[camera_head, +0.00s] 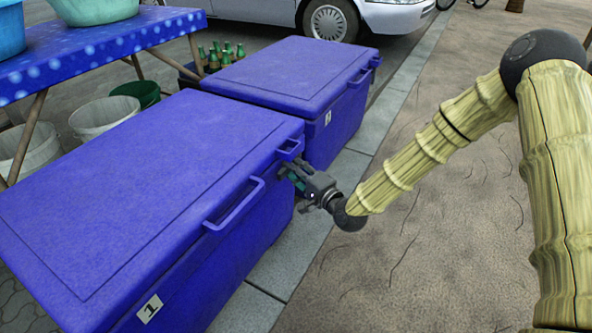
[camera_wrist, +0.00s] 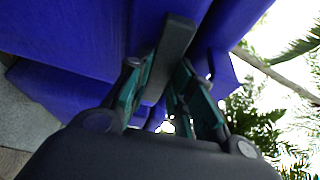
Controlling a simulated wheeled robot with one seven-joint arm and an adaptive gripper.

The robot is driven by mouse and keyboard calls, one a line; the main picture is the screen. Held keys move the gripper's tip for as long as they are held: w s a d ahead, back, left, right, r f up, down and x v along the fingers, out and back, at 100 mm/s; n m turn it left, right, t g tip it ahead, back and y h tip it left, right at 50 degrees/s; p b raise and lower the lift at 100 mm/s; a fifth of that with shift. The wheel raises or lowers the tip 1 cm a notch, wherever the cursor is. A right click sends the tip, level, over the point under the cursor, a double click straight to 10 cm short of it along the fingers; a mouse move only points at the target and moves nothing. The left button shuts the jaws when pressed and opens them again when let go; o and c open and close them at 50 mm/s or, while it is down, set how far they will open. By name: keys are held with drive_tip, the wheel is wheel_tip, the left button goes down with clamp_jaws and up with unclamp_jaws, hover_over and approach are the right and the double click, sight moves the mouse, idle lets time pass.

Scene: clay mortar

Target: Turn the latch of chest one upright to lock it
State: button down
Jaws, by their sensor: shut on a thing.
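Chest one (camera_head: 150,175) is the near blue chest, with its lid down and a "1" label (camera_head: 150,308) on its front. My gripper (camera_head: 287,174) is at its front face, near the far corner and just below the lid rim. In the wrist view, the teal fingers of my gripper (camera_wrist: 170,88) are around a dark grey bar, the latch (camera_wrist: 176,45), and are shut on it. The bar looks slightly tilted in that view. In the head view, my gripper hides the latch, so its angle to the chest cannot be told there.
A second blue chest (camera_head: 295,75), labelled "2", stands just beyond chest one. A blue handle (camera_head: 236,205) juts from chest one's front beside my gripper. A table with a blue cloth (camera_head: 110,45), buckets (camera_head: 103,112) and green bottles (camera_head: 228,50) are behind. Open pavement (camera_head: 420,220) lies right.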

drive_tip(key=shift+w+d+f+n+g+y+p, duration=0.15)
drive_tip(key=shift+n+g+y+p, duration=0.7)
drive_tip(key=shift+n, duration=2.9)
drive_tip(key=shift+w+f+n+g+y+p, duration=0.15)
drive_tip(key=shift+n+y+p, duration=1.35)
drive_tip(key=shift+n, duration=2.2)
drive_tip(key=shift+d+f+n+g+y+p, duration=0.15)
drive_tip(key=shift+n+g+y+p, duration=0.35)
drive_tip(key=shift+n+y, duration=2.3)
drive_tip(key=shift+a+n+h, duration=0.1)
drive_tip(key=shift+n+h, duration=0.85)
drive_tip(key=shift+n, duration=0.1)
drive_tip(key=c, duration=1.2)
unclamp_jaws()
drive_tip(key=shift+c, duration=0.2)
drive_tip(key=v, duration=1.2)
